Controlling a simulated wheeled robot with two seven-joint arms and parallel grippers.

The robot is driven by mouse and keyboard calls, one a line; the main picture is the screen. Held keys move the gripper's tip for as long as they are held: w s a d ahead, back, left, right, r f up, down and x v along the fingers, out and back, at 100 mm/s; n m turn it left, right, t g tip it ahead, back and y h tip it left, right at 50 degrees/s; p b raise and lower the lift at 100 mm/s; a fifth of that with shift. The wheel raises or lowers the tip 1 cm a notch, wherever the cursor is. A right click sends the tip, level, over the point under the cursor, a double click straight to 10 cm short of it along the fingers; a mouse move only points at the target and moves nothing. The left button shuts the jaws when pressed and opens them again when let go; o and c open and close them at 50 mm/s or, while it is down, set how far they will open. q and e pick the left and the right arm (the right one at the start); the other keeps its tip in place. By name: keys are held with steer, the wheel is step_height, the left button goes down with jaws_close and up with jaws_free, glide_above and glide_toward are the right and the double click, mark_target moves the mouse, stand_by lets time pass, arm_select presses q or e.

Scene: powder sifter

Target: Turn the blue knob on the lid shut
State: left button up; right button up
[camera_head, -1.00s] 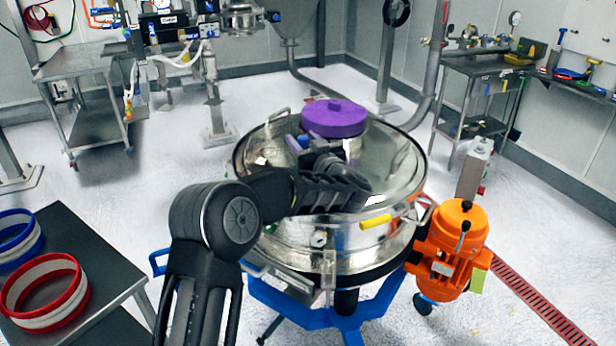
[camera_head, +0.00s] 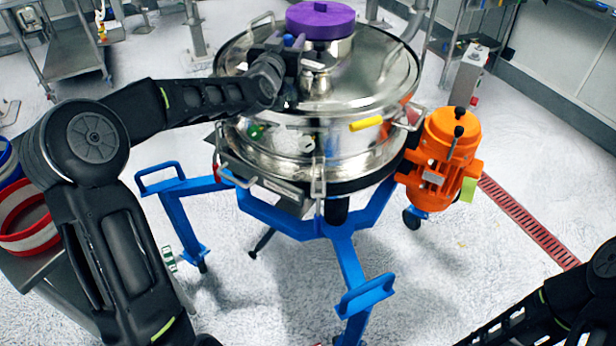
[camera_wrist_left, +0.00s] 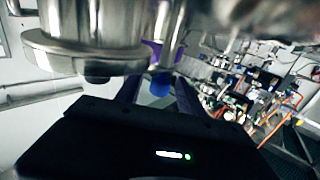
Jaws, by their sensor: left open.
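The blue knob (camera_head: 289,40) is small and sits on the sifter's shiny lid (camera_head: 365,75), just left of the purple cap (camera_head: 320,18). My left gripper (camera_head: 283,50) is at the knob, over the left part of the lid. In the left wrist view, the blue knob (camera_wrist_left: 161,83) shows between the tips of my open left gripper (camera_wrist_left: 158,88), with a finger on either side. I cannot tell whether either finger touches it. Part of my right arm shows at the lower right of the head view, but its gripper is out of frame.
The sifter's steel body has a yellow handle (camera_head: 366,124) and stands on a blue frame (camera_head: 350,265). An orange motor (camera_head: 440,155) hangs at its right. Red and white rings (camera_head: 25,215) lie on a table at the left.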

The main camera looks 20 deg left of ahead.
arm_select(q)
steer(key=shift+a+m+h+p, duration=0.1)
steer(key=shift+m+h+p, duration=0.75)
steer(key=shift+h, duration=0.5)
steer(key=shift+a+m+h+p, duration=0.1)
steer(key=shift+m+h+p, duration=0.7)
steer(key=shift+h, duration=0.55)
steer(key=shift+d+m+h+p, duration=0.1)
steer(key=shift+m+h+p, duration=0.5)
steer(key=shift+h, duration=0.4)
arm_select(e)
steer(key=shift+r, duration=2.3)
arm_select(q)
steer(key=shift+m+g+h, duration=0.4)
steer(key=shift+m+h, duration=0.15)
steer(key=shift+h, duration=0.05)
arm_select(e)
steer(key=shift+r, duration=0.25)
